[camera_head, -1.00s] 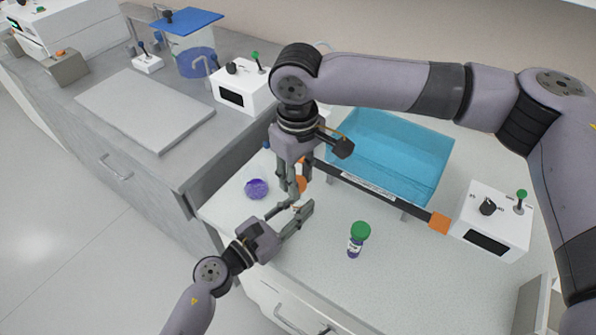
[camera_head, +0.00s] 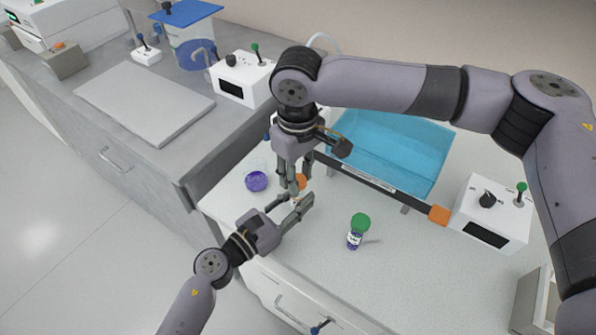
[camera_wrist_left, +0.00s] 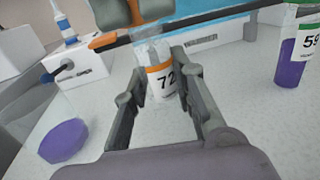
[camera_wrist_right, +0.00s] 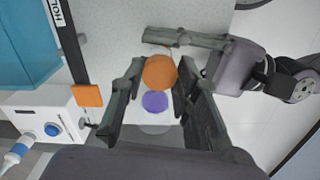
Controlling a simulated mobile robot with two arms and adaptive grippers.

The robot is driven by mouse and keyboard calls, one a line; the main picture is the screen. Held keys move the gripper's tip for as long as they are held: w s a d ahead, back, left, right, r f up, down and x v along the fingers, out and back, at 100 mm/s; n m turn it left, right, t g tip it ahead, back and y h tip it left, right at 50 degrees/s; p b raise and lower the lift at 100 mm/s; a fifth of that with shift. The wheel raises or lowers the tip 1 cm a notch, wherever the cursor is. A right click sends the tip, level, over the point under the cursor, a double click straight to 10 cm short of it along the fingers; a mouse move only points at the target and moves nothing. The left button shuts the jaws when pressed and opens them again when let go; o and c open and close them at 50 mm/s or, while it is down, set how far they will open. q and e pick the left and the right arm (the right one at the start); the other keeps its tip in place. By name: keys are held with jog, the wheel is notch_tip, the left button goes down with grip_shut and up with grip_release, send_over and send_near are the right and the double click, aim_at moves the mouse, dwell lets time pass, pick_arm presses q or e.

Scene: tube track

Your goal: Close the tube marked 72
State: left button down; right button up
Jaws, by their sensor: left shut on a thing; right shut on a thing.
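The tube marked 72 (camera_wrist_left: 163,82) stands upright, with an orange band above its number and an uncovered-looking clear top. My left gripper (camera_head: 302,200) is shut on it from the side. The fingers also show in the left wrist view (camera_wrist_left: 165,88). My right gripper (camera_head: 292,194) points down above the tube and is shut on a round orange cap (camera_wrist_right: 160,72). In the left wrist view the orange cap (camera_wrist_left: 140,12) is above the tube's top, with a gap between them. In the head view the grippers mostly hide tube and cap.
A green-capped tube marked 59 (camera_head: 357,231) stands to the right. A purple round item (camera_head: 256,181) lies to the left. Behind are a rail with orange ends (camera_head: 439,215), a blue tray (camera_head: 400,160) and a white control box (camera_head: 490,215).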

jog(key=shift+f, duration=0.55)
dwell(0.4)
jog(key=m, duration=0.3)
jog(key=shift+a, duration=0.1)
jog(key=m, duration=1.6)
jog(key=shift+a+f, duration=0.1)
jog(key=m, duration=0.8)
jog(key=shift+w, duration=0.1)
